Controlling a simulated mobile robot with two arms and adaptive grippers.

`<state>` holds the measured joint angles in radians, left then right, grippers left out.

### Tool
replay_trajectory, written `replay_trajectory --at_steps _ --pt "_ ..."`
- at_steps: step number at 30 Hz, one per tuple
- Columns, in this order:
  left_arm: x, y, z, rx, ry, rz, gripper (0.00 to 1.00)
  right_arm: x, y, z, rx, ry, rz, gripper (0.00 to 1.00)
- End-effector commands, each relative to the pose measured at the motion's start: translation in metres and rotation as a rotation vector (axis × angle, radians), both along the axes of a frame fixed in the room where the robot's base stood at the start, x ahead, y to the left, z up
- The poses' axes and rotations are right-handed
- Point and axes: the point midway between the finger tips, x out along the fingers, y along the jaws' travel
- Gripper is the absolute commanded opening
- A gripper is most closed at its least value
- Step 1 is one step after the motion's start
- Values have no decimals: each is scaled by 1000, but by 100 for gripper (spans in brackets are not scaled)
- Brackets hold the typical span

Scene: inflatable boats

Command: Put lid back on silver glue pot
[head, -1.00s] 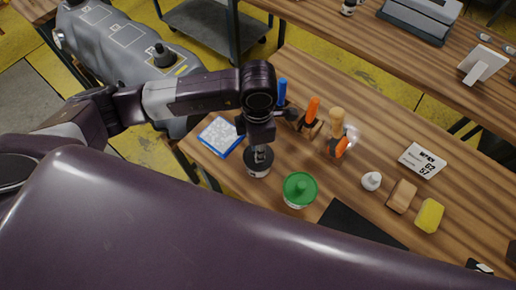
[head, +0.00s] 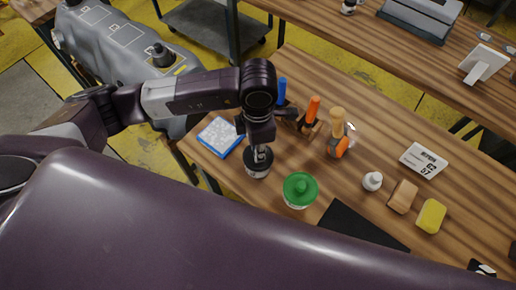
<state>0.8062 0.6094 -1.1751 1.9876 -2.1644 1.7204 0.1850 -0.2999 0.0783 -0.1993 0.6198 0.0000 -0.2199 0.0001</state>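A small silver pot (head: 258,174) with a dark round top stands near the left part of the wooden bench. Whether that dark top is a lid or the open mouth is not clear. My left gripper (head: 260,155) points down right over this pot, its fingers at the middle of the dark top. The fingers look close together, but whether they grip something is too small to tell. A green-lidded pot (head: 300,188) stands just to the right of it. My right gripper is not in view.
A blue-edged pad (head: 220,137) lies left of the pot. Blue, orange and wooden-handled tools (head: 313,107) stand behind it. A white bottle (head: 372,181), a tan block (head: 402,196), a yellow sponge (head: 431,216) and a label card (head: 423,160) lie right. A black mat (head: 360,227) lies in front.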

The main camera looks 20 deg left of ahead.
Motion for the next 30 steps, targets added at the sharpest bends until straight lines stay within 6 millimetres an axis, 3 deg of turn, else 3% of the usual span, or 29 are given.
replay_trajectory --at_steps 30 --pt "0 0 -3 0 0 0 3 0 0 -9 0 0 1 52"
